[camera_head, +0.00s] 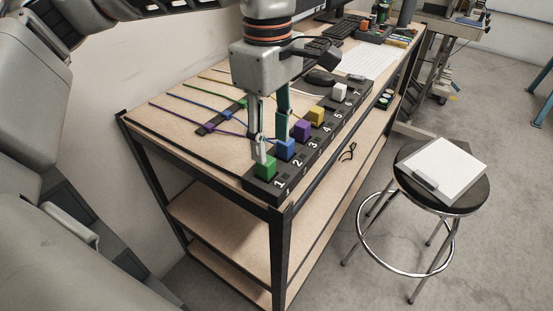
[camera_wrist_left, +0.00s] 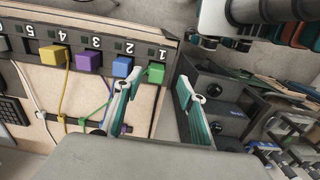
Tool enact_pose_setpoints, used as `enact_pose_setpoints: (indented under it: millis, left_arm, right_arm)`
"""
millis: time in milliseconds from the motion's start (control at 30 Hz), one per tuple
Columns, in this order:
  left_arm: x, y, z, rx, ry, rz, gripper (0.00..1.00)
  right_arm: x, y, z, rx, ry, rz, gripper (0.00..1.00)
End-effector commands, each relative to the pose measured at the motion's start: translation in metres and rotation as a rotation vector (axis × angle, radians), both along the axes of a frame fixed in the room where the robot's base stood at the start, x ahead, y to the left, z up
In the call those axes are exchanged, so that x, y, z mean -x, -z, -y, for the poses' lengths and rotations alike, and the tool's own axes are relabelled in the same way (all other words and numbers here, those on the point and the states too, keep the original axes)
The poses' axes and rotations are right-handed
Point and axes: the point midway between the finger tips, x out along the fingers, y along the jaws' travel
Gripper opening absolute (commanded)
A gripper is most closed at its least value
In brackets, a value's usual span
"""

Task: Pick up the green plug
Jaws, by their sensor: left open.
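The green plug (camera_head: 265,167) is a small green block in the socket marked 1, at the near end of a black numbered strip (camera_head: 290,184) on the workbench. In the left wrist view, the green plug (camera_wrist_left: 156,72) shows beyond the fingertips, between the two fingers in the picture. My left gripper (camera_head: 271,140) is open above this end of the strip, with one fingertip just behind or over the green plug; contact cannot be told. The gripper (camera_wrist_left: 158,88) also shows open and empty in the left wrist view. My right gripper is not in view.
A blue plug (camera_head: 285,149) sits close beside the green one, then purple (camera_head: 302,130), yellow (camera_head: 317,115) and white (camera_head: 340,92) plugs. Coloured cables run across the bench top. A stool (camera_head: 440,190) with a white object stands right of the bench.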

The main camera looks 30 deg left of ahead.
Motion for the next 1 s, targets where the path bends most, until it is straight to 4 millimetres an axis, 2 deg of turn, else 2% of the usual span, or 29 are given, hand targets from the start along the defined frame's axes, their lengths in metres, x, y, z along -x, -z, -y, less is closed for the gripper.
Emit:
enact_pose_setpoints:
  millis: [167, 700, 1000]
  left_arm:
    - [-0.002, 0.007, -0.007, -0.022, -0.009, 0.012, 0.4]
    - [-0.004, 0.07, -0.016, -0.018, -0.008, 0.01, 0.4]
    - [-0.005, 0.075, -0.016, -0.018, -0.008, 0.012, 0.4]
  right_arm:
    - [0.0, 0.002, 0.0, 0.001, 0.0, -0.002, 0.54]
    - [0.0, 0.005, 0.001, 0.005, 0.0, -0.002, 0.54]
    - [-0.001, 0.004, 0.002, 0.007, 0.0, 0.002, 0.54]
